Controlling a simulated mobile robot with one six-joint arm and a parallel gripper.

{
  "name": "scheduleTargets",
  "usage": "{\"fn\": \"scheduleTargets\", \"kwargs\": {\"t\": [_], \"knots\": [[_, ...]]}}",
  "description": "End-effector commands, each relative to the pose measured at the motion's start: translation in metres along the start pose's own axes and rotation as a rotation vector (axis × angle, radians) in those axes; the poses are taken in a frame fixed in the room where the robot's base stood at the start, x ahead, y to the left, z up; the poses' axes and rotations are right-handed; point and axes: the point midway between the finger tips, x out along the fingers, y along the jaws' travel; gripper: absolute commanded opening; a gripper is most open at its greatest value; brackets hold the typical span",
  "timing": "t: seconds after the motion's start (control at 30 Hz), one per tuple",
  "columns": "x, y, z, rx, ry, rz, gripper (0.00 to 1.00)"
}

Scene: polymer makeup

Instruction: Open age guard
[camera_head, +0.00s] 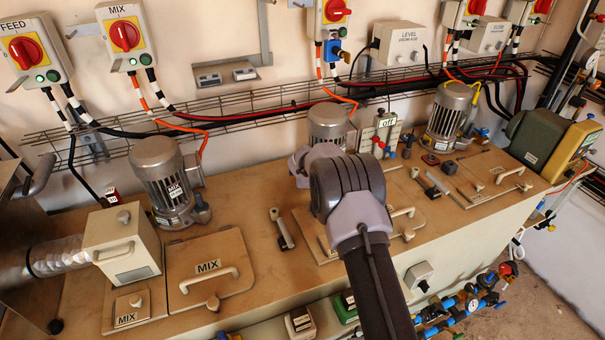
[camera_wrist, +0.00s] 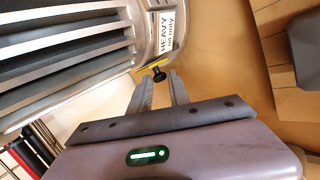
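No label reading "AGE" can be read, so I cannot tell which part is the age guard. The middle tan lid (camera_head: 312,236) is largely hidden behind my arm; a bar handle (camera_head: 402,212) and a knob (camera_head: 408,235) show at its right. My gripper's fingers (camera_wrist: 160,88) are apart in the wrist view. A small black knob (camera_wrist: 158,74) on a yellow piece is at the fingertips, below a finned grey housing (camera_wrist: 65,50) with a "HEAVY" label (camera_wrist: 166,32). I cannot tell whether the fingers touch the knob. In the head view the fingers are hidden.
A lid marked MIX (camera_head: 207,250) lies at left beside a grey motor (camera_head: 163,183). Another motor (camera_head: 328,122) stands behind my arm. A right-hand lid (camera_head: 492,178) has a bar handle. Cables and a wire tray (camera_head: 230,108) run along the wall.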

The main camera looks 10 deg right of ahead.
Motion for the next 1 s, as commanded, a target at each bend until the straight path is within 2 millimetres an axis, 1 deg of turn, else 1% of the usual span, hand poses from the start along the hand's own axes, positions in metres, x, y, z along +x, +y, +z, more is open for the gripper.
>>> {"fn": "scheduleTargets", "kwargs": {"t": [0.03, 0.1, 0.27, 0.47, 0.67, 1.0], "knots": [[0.0, 0.0, 0.0, 0.0, 0.0, 0.0, 0.1], [0.0, 0.0, 0.0, 0.0, 0.0, 0.0, 0.0], [0.0, 0.0, 0.0, 0.001, -0.001, 0.0, 0.0], [0.005, -0.004, -0.004, 0.031, -0.029, 0.002, 0.0], [0.008, -0.004, -0.011, 0.116, -0.109, 0.004, 0.0], [0.004, 0.007, -0.021, 0.282, -0.268, -0.001, 0.0]]}}
